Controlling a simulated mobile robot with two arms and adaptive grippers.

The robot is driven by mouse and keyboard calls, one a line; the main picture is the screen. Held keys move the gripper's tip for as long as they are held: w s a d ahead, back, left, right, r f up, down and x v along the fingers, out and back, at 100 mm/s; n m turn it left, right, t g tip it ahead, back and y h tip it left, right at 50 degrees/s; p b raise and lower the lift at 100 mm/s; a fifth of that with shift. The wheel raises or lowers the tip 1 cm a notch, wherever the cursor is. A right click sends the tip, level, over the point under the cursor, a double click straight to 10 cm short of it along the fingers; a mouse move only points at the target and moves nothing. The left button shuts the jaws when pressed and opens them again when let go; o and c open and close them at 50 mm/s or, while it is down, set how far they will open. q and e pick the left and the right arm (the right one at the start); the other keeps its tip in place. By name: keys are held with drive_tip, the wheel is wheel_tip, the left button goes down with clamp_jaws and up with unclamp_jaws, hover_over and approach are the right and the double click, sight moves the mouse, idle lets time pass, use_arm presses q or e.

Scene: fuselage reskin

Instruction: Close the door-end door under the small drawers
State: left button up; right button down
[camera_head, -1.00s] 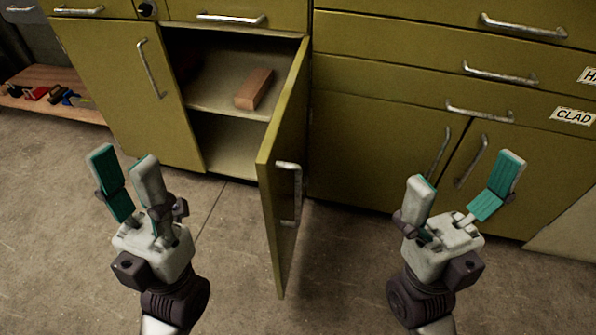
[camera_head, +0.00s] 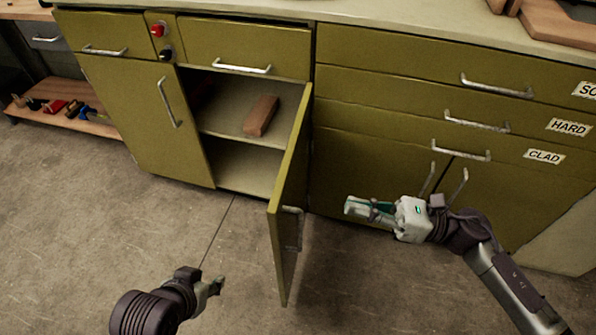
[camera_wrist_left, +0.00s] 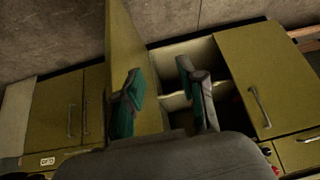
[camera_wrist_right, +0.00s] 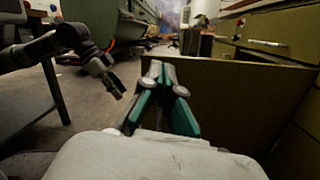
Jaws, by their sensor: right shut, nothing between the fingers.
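The open olive door (camera_head: 290,190) under the small drawers stands swung out toward me, with its metal handle (camera_head: 291,228) on its right face. Its cupboard (camera_head: 240,165) shows a shelf with a brown block (camera_head: 261,116) on it. My right gripper (camera_head: 350,206) is to the right of the door, shut and empty, pointing left at it with a gap. In the right wrist view the door panel (camera_wrist_right: 230,100) spreads beyond the closed fingers. My left gripper (camera_head: 218,285) is low, left of the door. In the left wrist view its fingers (camera_wrist_left: 165,90) are apart and empty, with the door (camera_wrist_left: 135,45) behind.
A shut door (camera_head: 135,125) is left of the opening. Labelled drawers (camera_head: 440,100) and lower doors stand at right. A low wooden shelf (camera_head: 75,120) with tools is at far left. The floor (camera_head: 90,220) in front is clear.

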drive_tip(key=w+d+f+n+h, duration=0.1)
drive_tip(key=w+d+n+h, duration=0.1)
drive_tip(key=d, duration=0.1)
drive_tip(key=p, duration=0.1)
approach(284, 189)
drive_tip(key=a, duration=0.3)
drive_tip(key=w+a, duration=0.1)
drive_tip(key=a, duration=0.3)
drive_tip(key=shift+w+f+p, duration=0.2)
drive_tip(key=shift+w+p, duration=0.05)
drive_tip(key=shift+p, duration=0.15)
use_arm(q)
drive_tip(key=s+a+f+g, duration=0.1)
drive_tip(key=s+f+g, duration=0.2)
drive_tip(key=s, duration=0.2)
drive_tip(key=shift+a+g+y, duration=0.3)
drive_tip(key=shift+a+y, duration=0.05)
drive_tip(key=shift+y, duration=0.05)
use_arm(e)
drive_tip(key=shift+a, duration=0.15)
use_arm(q)
drive_tip(key=shift+w, duration=0.15)
